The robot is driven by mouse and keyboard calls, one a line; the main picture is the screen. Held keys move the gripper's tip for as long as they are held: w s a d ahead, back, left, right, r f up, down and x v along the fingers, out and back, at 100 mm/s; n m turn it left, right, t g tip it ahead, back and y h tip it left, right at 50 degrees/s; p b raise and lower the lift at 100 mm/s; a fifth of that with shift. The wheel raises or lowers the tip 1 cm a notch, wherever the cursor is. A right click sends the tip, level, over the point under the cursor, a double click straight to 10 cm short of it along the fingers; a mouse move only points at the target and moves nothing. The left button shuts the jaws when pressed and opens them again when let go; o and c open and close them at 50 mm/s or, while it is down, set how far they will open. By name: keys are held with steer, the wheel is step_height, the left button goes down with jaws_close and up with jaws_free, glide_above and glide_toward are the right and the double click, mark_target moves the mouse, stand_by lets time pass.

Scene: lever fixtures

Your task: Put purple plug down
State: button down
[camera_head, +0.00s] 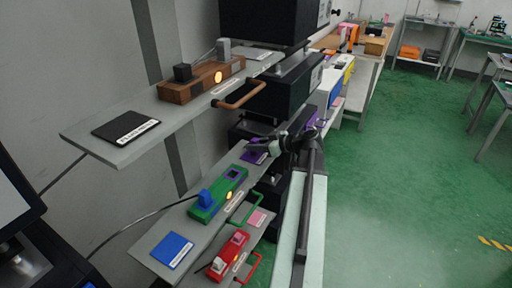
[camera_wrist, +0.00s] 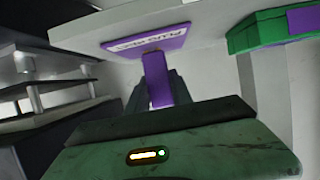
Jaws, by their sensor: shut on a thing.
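The purple plug (camera_wrist: 155,80) is between the dark fingers of my gripper (camera_wrist: 155,92) in the wrist view. Its far end is close to a purple pad (camera_wrist: 172,40) with a white label; I cannot tell whether they touch. In the head view my gripper (camera_head: 266,142) is over the middle grey shelf, just above the purple pad (camera_head: 253,157). The plug is small and partly hidden by the gripper there. A green block (camera_head: 212,203) with a purple square (camera_head: 234,173) on top is on the same shelf, also seen in the wrist view (camera_wrist: 255,38).
A blue plug (camera_head: 205,197) stands on the green block, with a blue pad (camera_head: 173,249) at the shelf's near end. A green handle (camera_head: 243,208) juts out beside it. An upper shelf (camera_head: 150,127) and a lower red block (camera_head: 229,255) are close. Green floor is free to the right.

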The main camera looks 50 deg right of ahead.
steer(key=shift+f, duration=0.25)
steer(key=c, duration=1.1)
jaws_free()
steer(key=shift+r, duration=0.1)
steer(key=shift+s+d+r+p, duration=0.1)
steer(key=shift+s+r+p, duration=0.2)
steer(key=shift+r+p, duration=0.1)
steer(key=p+v, duration=0.4)
steer(key=v, duration=0.7)
steer(key=shift+s+d, duration=0.1)
steer(key=shift+s, duration=0.05)
